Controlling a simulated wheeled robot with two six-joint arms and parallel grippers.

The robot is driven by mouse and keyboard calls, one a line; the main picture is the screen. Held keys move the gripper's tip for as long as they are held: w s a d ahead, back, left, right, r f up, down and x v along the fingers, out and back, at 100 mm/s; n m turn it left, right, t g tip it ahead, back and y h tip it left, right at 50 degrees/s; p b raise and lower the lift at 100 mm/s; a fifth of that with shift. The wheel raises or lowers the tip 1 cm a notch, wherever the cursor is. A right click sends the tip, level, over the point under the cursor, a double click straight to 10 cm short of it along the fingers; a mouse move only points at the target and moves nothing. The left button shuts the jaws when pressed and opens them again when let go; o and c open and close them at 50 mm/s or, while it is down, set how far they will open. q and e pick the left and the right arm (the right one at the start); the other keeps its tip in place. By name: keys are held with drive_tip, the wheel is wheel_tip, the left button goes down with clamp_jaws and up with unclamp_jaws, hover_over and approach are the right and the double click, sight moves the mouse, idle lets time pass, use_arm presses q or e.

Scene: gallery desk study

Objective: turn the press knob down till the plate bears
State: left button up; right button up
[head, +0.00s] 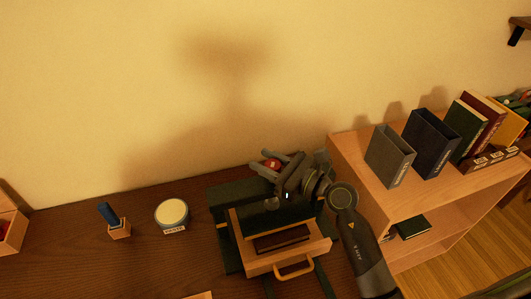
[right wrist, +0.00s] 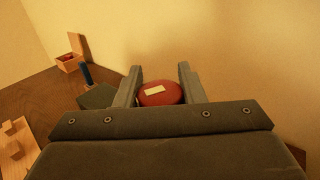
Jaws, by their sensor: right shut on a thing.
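The press knob (head: 270,164) is red and sits at the back of the dark green press (head: 226,190). In the right wrist view the knob (right wrist: 160,92) is round, with a pale strip on top, and lies between my two fingers. My right gripper (head: 275,163) is shut on the knob, reaching in from the right; it also shows in the right wrist view (right wrist: 159,80). The gripper and arm hide the screw and part of the press. Whether the plate touches what is under it cannot be seen. My left gripper is not in view.
A wooden tray (head: 318,249) with a looped handle and a dark piece inside is at the press front. A round labelled tub (head: 172,213) and a blue-handled stamp (head: 111,220) stand left. A wooden shelf (head: 352,158) with several books stands close on the right.

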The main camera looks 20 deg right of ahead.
drive_tip(key=m+t+h+p, duration=0.1)
drive_tip(key=h, duration=0.1)
drive_tip(key=m+t+h+p, duration=0.1)
drive_tip(key=p, duration=0.1)
drive_tip(key=m+t+h+p, duration=0.1)
drive_tip(key=m+h+p, duration=0.1)
drive_tip(key=shift+w+d+r+h, duration=0.15)
drive_tip(key=shift+d+r+h, duration=0.05)
drive_tip(key=shift+r+h, duration=0.1)
drive_tip(key=shift+d+f+m+t+h+p, duration=0.15)
drive_tip(key=shift+m+t+h+p, duration=0.15)
drive_tip(key=shift+m+h+p, duration=0.35)
drive_tip(key=shift+d+f+m+t+h+p, duration=0.1)
drive_tip(key=shift+m+t+h+p, duration=0.3)
drive_tip(key=shift+h+p, duration=0.4)
drive_tip(key=shift+h, duration=0.25)
drive_tip(key=shift+w, duration=0.1)
drive_tip(key=o, duration=1)
